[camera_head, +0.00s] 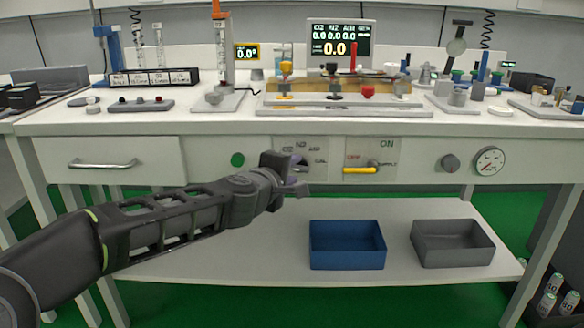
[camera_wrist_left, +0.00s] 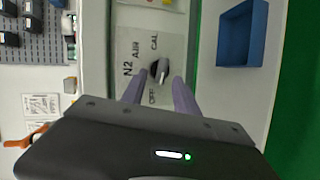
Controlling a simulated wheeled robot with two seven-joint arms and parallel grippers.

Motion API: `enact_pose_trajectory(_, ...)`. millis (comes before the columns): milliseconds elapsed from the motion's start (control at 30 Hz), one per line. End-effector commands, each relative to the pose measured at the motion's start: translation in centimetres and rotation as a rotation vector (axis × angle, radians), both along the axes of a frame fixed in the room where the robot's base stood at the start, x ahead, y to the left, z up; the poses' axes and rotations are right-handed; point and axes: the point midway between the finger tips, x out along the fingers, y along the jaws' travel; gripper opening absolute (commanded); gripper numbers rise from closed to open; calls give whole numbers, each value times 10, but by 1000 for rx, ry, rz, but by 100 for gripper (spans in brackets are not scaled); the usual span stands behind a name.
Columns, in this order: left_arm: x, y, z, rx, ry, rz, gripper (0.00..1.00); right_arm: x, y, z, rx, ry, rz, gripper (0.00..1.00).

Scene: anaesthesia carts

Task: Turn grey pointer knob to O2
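The grey pointer knob (camera_wrist_left: 157,71) sits on a light plate (camera_wrist_left: 170,46) in the left wrist view. I read N2, AIR and CAL around it; another label near the fingers is too blurred to be sure of. The plate (camera_head: 318,147) also shows on the cart's front in the head view, where my gripper hides most of the knob. My left gripper (camera_head: 297,178) is at this plate. In the left wrist view its two fingers (camera_wrist_left: 159,78) are apart, with the knob between or just beyond their tips. I cannot tell whether they touch it. My right gripper is not in view.
A plate with a yellow lever (camera_head: 361,170) lies right of the knob plate. Further right are a round grey knob (camera_head: 450,163) and a gauge (camera_head: 489,161). A green button (camera_head: 237,160) and a drawer (camera_head: 108,162) lie left. Blue (camera_head: 347,246) and grey (camera_head: 452,243) bins stand below.

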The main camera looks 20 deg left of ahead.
Motion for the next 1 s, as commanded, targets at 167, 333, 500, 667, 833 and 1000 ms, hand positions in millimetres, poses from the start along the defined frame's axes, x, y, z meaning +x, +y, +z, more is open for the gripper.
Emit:
enact_pose_trajectory(167,6,-1,-2,-1,1,0,36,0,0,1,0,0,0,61)
enact_pose_trajectory(333,7,0,-2,0,1,1,36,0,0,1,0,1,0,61)
enact_pose_trajectory(500,6,0,-2,1,1,1,27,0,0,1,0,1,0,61)
enact_pose_trajectory(667,6,0,-2,1,1,1,14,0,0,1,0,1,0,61)
enact_pose_trajectory(833,6,0,-2,1,1,1,0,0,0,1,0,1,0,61)
enact_pose_trajectory(1000,6,0,-2,1,1,1,0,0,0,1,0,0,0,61)
